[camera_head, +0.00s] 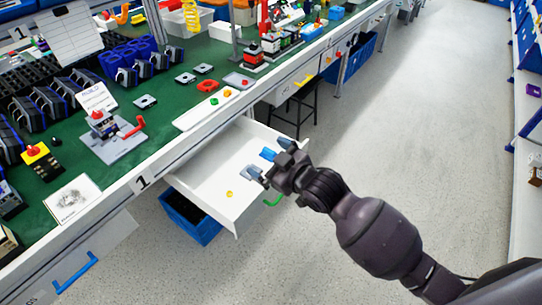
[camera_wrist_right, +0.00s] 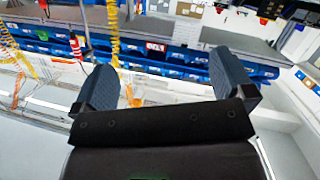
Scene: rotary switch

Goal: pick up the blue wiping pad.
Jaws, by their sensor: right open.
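A small bright blue piece (camera_head: 268,154), which looks like the blue wiping pad, shows in the open white drawer (camera_head: 205,185). It is partly hidden by my right gripper. My right gripper (camera_head: 270,160) is open over the drawer's right part, with one finger on each side of the blue piece in the head view. I cannot tell how high it is above the piece. In the wrist view the two blue-grey fingers of the right gripper (camera_wrist_right: 165,90) stand wide apart, and no pad shows between them. My left gripper is not in view.
A small yellow piece (camera_head: 229,194) lies in the drawer. A green handle (camera_head: 274,200) is at its front. The green workbench (camera_head: 150,125) above holds switch parts and a red-handled device (camera_head: 112,135). A blue bin (camera_head: 190,216) stands below. The floor at right is clear.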

